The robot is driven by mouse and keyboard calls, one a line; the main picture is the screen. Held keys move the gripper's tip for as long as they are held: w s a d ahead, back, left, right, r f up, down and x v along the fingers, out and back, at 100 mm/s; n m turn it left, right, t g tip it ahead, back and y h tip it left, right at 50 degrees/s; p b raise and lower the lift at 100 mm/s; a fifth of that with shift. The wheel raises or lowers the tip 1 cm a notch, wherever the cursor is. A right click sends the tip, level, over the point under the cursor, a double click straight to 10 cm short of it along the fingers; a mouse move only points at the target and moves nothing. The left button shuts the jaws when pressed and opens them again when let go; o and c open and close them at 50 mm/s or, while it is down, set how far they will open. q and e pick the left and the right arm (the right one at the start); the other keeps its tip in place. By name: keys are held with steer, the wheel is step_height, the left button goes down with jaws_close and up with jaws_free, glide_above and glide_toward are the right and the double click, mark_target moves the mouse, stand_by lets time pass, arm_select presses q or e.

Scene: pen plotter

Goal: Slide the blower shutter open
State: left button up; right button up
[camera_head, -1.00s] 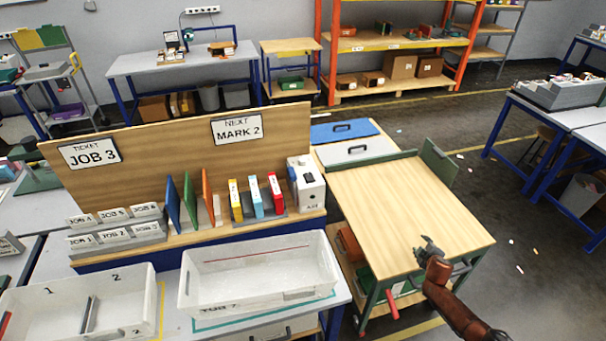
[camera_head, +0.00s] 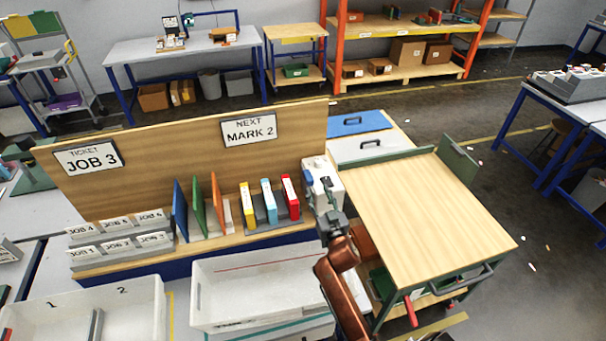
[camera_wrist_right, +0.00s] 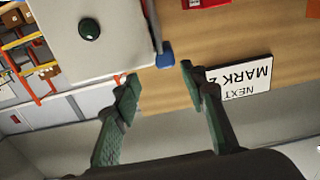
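The blower looks to be the white box (camera_head: 326,178) at the right end of the wooden shelf. A small blue tab (camera_head: 308,178) sits on its left side; I take it for the shutter's handle. My right gripper (camera_wrist_right: 160,85) is open and empty. In the head view, my right gripper (camera_head: 328,212) is in front of the box and hides its lower part. My left gripper is out of view.
Several upright coloured binders (camera_head: 267,200) stand left of the box. A tall wooden board (camera_head: 180,160) with signs rises behind. A wooden-topped cart (camera_head: 430,220) is at the right. White bins (camera_head: 255,285) stand in front.

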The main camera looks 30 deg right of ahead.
mark_target(311, 183)
steer(key=shift+w+a+f, duration=0.15)
steer(key=shift+w+a, duration=0.05)
steer(key=shift+w, duration=0.5)
steer(key=x, duration=0.6)
steer(key=shift+w+a, duration=0.1)
steer(key=shift+a, duration=0.1)
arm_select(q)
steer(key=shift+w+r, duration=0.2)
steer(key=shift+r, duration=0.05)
arm_select(e)
steer(key=shift+w+d, duration=0.2)
steer(key=shift+w, duration=0.15)
steer(key=shift+c, duration=0.2)
steer(key=c, duration=0.8)
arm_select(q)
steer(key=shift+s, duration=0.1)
arm_select(e)
jaws_close()
arm_select(q)
steer(key=shift+p, duration=0.3)
